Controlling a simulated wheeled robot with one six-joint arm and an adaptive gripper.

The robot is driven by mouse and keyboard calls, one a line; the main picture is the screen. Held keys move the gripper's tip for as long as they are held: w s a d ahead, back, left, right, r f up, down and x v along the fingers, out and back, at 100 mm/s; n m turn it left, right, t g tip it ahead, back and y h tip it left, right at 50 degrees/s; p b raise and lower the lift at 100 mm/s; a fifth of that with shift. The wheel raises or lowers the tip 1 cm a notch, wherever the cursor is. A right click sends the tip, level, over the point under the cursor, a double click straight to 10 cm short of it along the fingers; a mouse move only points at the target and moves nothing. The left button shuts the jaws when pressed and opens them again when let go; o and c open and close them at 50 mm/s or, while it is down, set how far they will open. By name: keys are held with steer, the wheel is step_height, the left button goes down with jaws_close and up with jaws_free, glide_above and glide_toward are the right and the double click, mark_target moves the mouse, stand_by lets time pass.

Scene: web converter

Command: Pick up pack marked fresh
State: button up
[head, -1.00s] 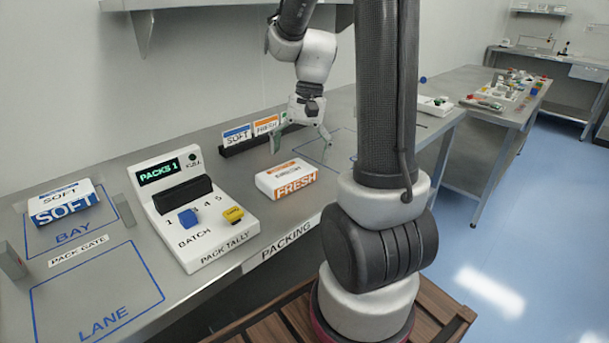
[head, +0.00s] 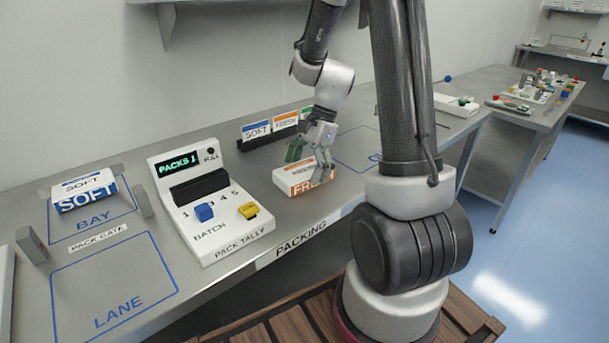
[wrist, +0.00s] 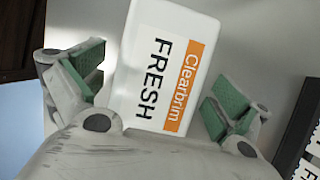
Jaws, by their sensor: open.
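The pack marked FRESH (head: 300,179), white with an orange band, lies on the bench to the right of the pack tally unit. My gripper (head: 309,158) is open just above it and hides part of its top and right end in the head view. In the wrist view the pack's top (wrist: 163,62) shows between the two green-padded fingers of my gripper (wrist: 158,95), with a gap on each side. I cannot tell how far down the fingertips reach beside it.
The pack tally unit (head: 243,222) stands left of the pack, its display reading PACKS 1. A SOFT pack (head: 84,196) sits in the BAY outline. Behind stands a dark rack (head: 244,144) with SOFT and FRESH cards. The LANE outline (head: 115,280) is empty.

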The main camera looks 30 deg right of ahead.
steer(key=shift+f, duration=0.2)
steer(key=shift+c, duration=0.2)
steer(key=shift+r, duration=0.1)
steer(key=c, duration=1.1)
